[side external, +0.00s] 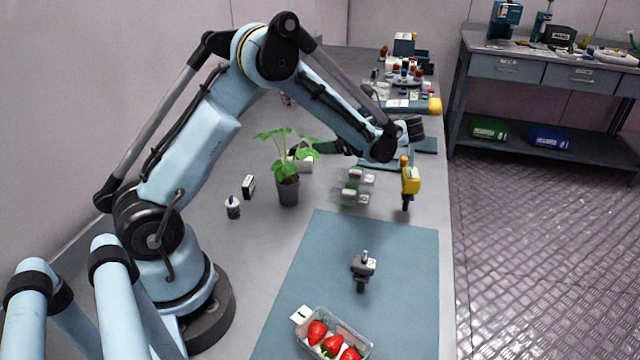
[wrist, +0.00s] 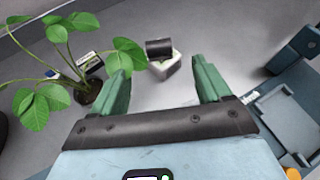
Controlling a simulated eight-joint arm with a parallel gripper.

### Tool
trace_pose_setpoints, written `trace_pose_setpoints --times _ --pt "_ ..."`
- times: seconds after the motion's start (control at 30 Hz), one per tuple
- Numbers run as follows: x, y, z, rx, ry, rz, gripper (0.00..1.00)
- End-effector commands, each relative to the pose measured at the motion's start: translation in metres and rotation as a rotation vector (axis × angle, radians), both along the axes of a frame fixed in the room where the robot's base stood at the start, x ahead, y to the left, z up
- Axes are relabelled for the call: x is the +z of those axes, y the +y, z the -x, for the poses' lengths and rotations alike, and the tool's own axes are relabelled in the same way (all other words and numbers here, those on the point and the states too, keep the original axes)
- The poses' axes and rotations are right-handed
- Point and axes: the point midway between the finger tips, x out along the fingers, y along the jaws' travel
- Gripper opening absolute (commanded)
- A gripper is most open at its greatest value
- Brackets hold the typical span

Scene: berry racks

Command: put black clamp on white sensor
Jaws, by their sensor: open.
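The white sensor (wrist: 166,66) is a small pale block on the grey bench, just beyond my fingertips in the wrist view. It also shows beside the potted plant in the side view (side external: 305,164). The black clamp (wrist: 158,47) is a short dark curved piece that appears to sit on the sensor's far side; whether it is fully seated I cannot tell. In the side view leaves partly hide this spot. My gripper (wrist: 160,72) has two green fingers spread apart with nothing between them. In the side view it (side external: 322,146) reaches left toward the sensor.
The potted plant (side external: 288,190) stands close by, its leaves near my left finger in the wrist view. Clear boxes (side external: 352,187) and a yellow tool (side external: 410,181) stand to the right. A blue mat (side external: 330,260) holds a dark device (side external: 363,268) and a strawberry punnet (side external: 335,335).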

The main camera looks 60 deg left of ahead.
Motion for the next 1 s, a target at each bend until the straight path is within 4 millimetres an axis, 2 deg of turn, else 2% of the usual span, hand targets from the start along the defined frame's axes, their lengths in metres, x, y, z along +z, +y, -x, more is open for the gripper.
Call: trace_pose_setpoints --times 0.17,0.47,0.77,1.0 --pt "0.022 -0.014 0.006 -0.018 -0.225 0.101 0.77" --pt "0.044 -0.062 0.031 0.063 -0.688 0.363 0.77" --pt "0.051 -0.124 0.069 0.313 -1.113 0.676 0.77" --pt "0.049 -0.17 0.097 0.609 -1.373 0.922 0.77"
